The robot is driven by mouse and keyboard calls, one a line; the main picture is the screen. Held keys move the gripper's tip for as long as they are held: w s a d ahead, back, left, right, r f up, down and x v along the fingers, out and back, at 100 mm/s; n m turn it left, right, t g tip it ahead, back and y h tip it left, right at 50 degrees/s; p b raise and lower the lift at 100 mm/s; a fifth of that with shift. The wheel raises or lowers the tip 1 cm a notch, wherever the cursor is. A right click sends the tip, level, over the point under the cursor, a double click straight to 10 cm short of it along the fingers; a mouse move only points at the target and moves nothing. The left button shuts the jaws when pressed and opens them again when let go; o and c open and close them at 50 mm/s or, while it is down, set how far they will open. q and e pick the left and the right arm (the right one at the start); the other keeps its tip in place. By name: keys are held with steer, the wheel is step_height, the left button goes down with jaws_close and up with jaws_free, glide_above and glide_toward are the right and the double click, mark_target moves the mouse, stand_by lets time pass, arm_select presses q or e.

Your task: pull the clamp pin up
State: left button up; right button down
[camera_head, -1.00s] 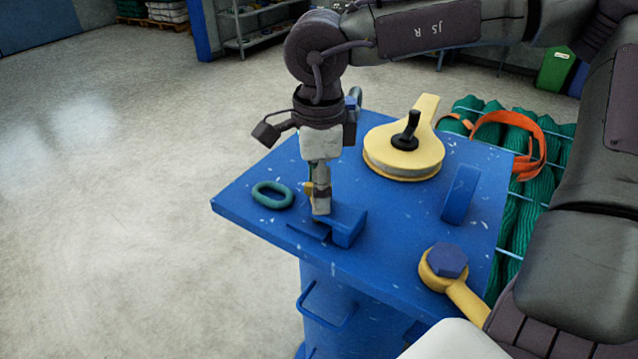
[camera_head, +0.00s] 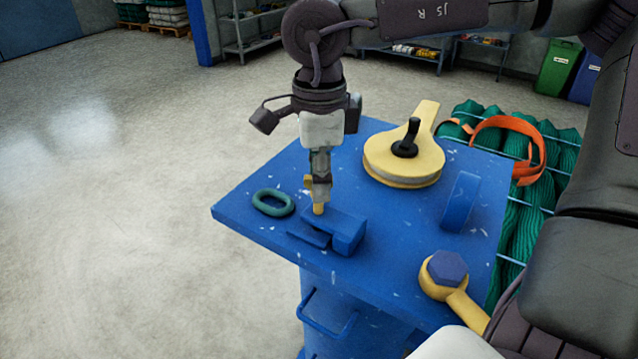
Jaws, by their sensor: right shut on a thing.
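The clamp pin (camera_head: 318,209) is a short yellow pin whose lower end shows below the fingers, above a blue clamp block (camera_head: 349,231) on the blue bench top. My right gripper (camera_head: 318,192) points straight down and is shut on the pin, just over the block's left part. The pin looks upright. Whether its tip is fully clear of the block I cannot tell. My left gripper is not in view.
A green ring (camera_head: 273,203) lies left of the block on the bench (camera_head: 250,228). A yellow pulley block (camera_head: 403,160), a blue upright plate (camera_head: 460,201) and a yellow wrench-like piece (camera_head: 436,278) stand to the right. Green nets (camera_head: 524,221) lie beyond the right edge.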

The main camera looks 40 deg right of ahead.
steer(key=c, duration=1.3)
jaws_free()
steer(key=shift+w+r, duration=0.1)
steer(key=shift+r, duration=0.2)
steer(key=o, duration=0.3)
steer(key=shift+o, duration=0.2)
steer(key=shift+r, duration=0.2)
step_height(320, 180, up, 12)
steer(key=shift+f, duration=0.2)
